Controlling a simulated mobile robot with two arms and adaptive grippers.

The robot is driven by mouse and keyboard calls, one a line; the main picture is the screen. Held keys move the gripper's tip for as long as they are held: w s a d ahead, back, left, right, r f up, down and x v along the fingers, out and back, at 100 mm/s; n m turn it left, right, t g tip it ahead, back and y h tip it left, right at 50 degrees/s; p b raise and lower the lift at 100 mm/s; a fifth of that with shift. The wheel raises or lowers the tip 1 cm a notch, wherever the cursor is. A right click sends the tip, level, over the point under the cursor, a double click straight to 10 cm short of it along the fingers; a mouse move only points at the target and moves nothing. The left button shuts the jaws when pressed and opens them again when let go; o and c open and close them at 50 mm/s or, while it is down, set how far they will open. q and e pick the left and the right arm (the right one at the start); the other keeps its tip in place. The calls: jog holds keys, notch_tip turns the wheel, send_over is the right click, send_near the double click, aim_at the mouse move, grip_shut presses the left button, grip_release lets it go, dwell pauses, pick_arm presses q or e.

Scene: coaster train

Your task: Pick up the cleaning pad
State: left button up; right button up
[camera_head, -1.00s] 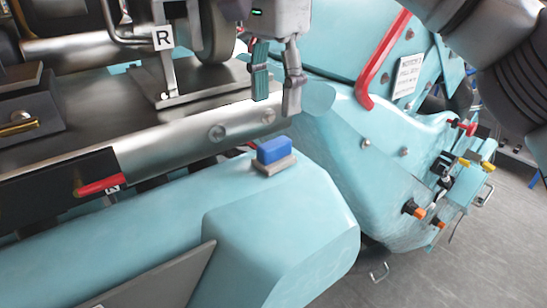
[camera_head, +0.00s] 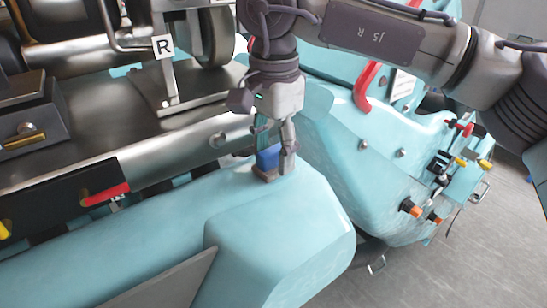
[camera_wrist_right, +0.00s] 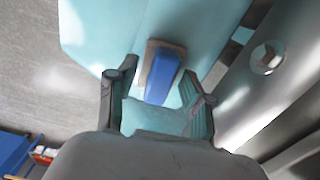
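The cleaning pad (camera_head: 267,160) is a blue block on a flat brownish base. It lies on the rounded turquoise housing (camera_head: 285,220). My right gripper (camera_head: 275,148) points down over it, with one finger in front of the pad's right side and the other behind its left part. In the right wrist view the pad (camera_wrist_right: 163,78) lies between and just beyond the open fingertips (camera_wrist_right: 158,78), with a gap visible on both sides. The gripper is open and does not hold it. My left gripper is not in view.
A metal tube (camera_head: 200,140) and a plate with a wheel stand close behind the pad. A red handle (camera_head: 365,88) is at the back right. Knobs and levers (camera_head: 410,207) stick out at the right. Grey floor (camera_head: 450,265) is clear at the lower right.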

aim_at(273, 149)
grip_shut()
jog(key=shift+r, duration=0.15)
jog(key=shift+r+b, duration=0.3)
jog(key=shift+b, duration=0.05)
notch_tip(273, 149, up, 2)
jog(key=shift+r+b, duration=0.2)
jog(key=shift+b, duration=0.55)
jog(key=d+r+b, duration=0.1)
jog(key=s+d+r+b, duration=0.1)
jog(key=d, duration=0.1)
jog(key=shift+r, duration=0.2)
jog(key=s+d+r, duration=0.2)
jog(key=d+r, duration=0.3)
jog(key=d, duration=0.3)
jog(key=shift+s+r, duration=0.15)
jog(key=shift+d, duration=0.1)
